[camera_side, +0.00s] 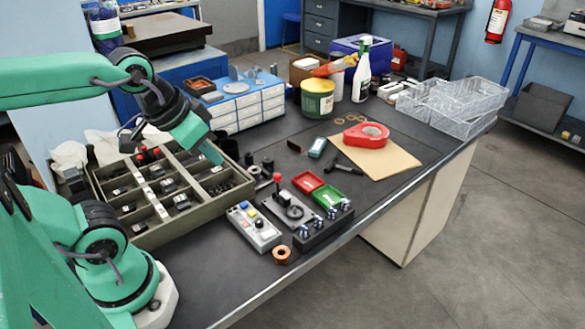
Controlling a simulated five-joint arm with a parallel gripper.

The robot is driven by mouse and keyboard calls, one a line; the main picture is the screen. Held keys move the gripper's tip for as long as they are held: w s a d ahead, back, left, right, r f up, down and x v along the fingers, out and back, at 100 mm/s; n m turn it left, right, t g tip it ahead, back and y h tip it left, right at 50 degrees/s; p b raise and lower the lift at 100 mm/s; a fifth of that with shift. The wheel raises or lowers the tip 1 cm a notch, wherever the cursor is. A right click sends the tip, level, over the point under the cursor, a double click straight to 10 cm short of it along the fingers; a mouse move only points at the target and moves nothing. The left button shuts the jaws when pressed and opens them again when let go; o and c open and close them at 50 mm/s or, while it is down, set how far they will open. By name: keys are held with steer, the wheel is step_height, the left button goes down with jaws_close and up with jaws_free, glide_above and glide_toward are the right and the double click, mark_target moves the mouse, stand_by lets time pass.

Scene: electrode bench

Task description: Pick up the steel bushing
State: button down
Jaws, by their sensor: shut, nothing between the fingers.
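My gripper (213,155) is shut and empty. It points down and to the right, and in the picture it overlaps the back right part of the sectioned tray (168,232). I cannot tell its height above the tray. I cannot make out the steel bushing for sure. Small dark and grey parts lie in the tray's compartments, too small to tell apart. A copper-coloured ring (282,254) lies near the front edge of the bench, apart from my gripper.
A grey control box (254,228), a black fixture with a red-knobbed lever (277,178), and red (308,182) and green (328,196) trays stand right of the sectioned tray. A red tape dispenser (366,134) sits on brown card.

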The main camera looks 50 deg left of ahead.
stand_by(0.3)
steer(key=c, duration=0.9)
jaws_free()
steer(key=shift+c, duration=0.2)
steer(key=shift+w, duration=0.15)
steer(key=g, duration=0.6)
glide_above(254, 167)
step_height(254, 167, down, 15)
steer(key=shift+s+d+f, duration=0.1)
steer(key=shift+d+f, duration=0.05)
steer(key=shift+f, duration=1.15)
steer(key=shift+s+d+f, duration=0.15)
steer(key=shift+d+f, duration=0.05)
steer(key=shift+f, duration=1.1)
steer(key=shift+s+d+f, duration=0.1)
steer(key=shift+d+f, duration=0.05)
steer(key=shift+f, duration=1.15)
